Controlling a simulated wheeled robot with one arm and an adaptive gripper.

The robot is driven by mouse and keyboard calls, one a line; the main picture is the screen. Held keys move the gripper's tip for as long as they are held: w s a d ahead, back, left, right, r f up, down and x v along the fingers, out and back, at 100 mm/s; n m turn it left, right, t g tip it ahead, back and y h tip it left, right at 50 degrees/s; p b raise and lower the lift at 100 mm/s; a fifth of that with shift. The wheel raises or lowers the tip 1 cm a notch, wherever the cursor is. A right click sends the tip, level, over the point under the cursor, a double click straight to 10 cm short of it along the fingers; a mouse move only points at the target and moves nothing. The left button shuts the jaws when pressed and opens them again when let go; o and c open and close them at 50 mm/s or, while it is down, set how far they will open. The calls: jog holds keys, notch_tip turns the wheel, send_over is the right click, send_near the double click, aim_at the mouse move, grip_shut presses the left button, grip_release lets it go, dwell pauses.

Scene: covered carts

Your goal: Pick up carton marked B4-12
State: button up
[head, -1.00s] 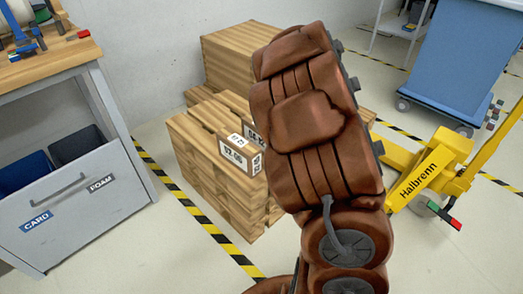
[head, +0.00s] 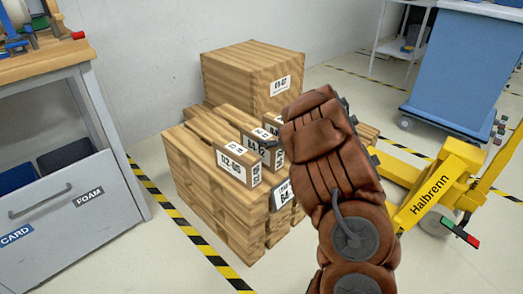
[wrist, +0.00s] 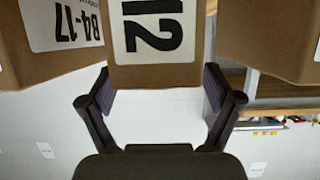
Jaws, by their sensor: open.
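A brown carton with a white label ending in "12" (wrist: 155,40) fills the top middle of the wrist view. The rest of its code is cut off by the frame. My gripper (wrist: 158,90) is open, with one finger near each side of this carton's near end; I cannot tell whether they touch it. A carton marked B4-17 (wrist: 60,35) stands to its left. In the head view the middle carton (head: 252,138) of the row has a partly covered label that seems to begin with B4. My arm hides most of the gripper there.
Another carton (wrist: 265,40) is close on the right in the wrist view. A carton marked 02-06 (head: 236,165) stands at the row's near left. A larger box (head: 240,80) is behind. A yellow pallet truck (head: 440,190) is on the right, a drawer bench (head: 75,215) on the left.

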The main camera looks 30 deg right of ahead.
aim_at(265, 136)
jog(key=shift+r+b+x, duration=0.15)
jog(key=shift+b+x, duration=0.25)
jog(key=shift+x, duration=0.65)
jog(key=shift+r+b+x, duration=0.1)
jog(key=shift+b+x, duration=0.25)
jog(key=shift+x, duration=0.7)
jog(key=shift+c, duration=0.4)
grip_shut()
